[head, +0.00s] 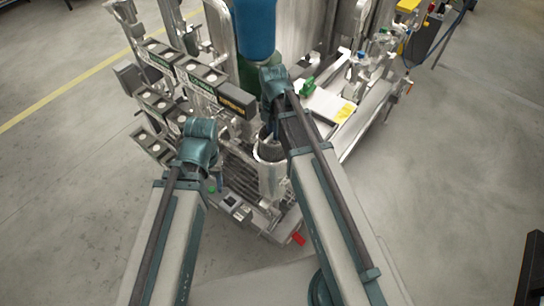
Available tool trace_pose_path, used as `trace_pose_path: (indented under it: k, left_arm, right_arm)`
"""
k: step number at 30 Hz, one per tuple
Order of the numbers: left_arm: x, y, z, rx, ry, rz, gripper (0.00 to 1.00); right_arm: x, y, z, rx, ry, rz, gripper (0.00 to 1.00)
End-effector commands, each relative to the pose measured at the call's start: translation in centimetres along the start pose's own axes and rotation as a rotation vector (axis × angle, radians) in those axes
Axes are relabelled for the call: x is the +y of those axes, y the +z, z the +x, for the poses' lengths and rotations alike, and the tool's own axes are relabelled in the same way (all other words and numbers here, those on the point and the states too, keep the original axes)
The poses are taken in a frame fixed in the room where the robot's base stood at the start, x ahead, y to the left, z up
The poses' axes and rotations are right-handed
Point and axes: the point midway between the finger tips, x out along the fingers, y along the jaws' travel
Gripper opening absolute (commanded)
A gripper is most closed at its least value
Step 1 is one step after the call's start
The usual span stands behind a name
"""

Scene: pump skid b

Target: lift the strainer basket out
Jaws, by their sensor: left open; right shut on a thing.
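The strainer basket (271,152) is a grey round piece at the mouth of a silver upright strainer housing (273,184), near the middle of the head view. Its lower part is hidden by the housing wall, so I cannot tell how deep it sits. My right gripper (267,134) is just above it, shut on the basket's top; the fingers are small and partly hidden by my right arm. My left gripper (217,184) is open and empty, left of the housing and apart from it.
Panels with round gauges (157,100) stand close on the left. A blue and green motor (254,35) rises behind my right wrist. A white shelf with a yellow tag (346,112) and valves lies to the right. A red piece (298,239) is at the skid's front. Open floor surrounds the skid.

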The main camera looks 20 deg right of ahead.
Motion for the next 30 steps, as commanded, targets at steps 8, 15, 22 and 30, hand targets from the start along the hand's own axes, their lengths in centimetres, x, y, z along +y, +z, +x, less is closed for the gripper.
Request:
trace_pose_path:
  k: [8, 15, 22, 30]
  left_arm:
    - [-0.2, 0.1, -1.9, 0.000, 0.000, 0.001, 0.57]
    - [-0.3, 0.2, -3.3, 0.000, 0.000, 0.001, 0.57]
    - [-0.4, 0.2, -4.1, 0.000, 0.000, 0.002, 0.57]
    - [-0.4, 0.2, -4.0, 0.000, 0.000, 0.002, 0.57]
  right_arm:
    - [0.0, 0.0, -1.9, 0.000, 0.000, 0.000, 0.00]
    - [0.0, 0.0, -3.3, 0.000, 0.000, 0.000, 0.00]
    - [0.0, 0.0, -4.1, 0.000, 0.000, 0.000, 0.00]
    - [0.0, 0.0, -4.0, 0.000, 0.000, 0.000, 0.00]
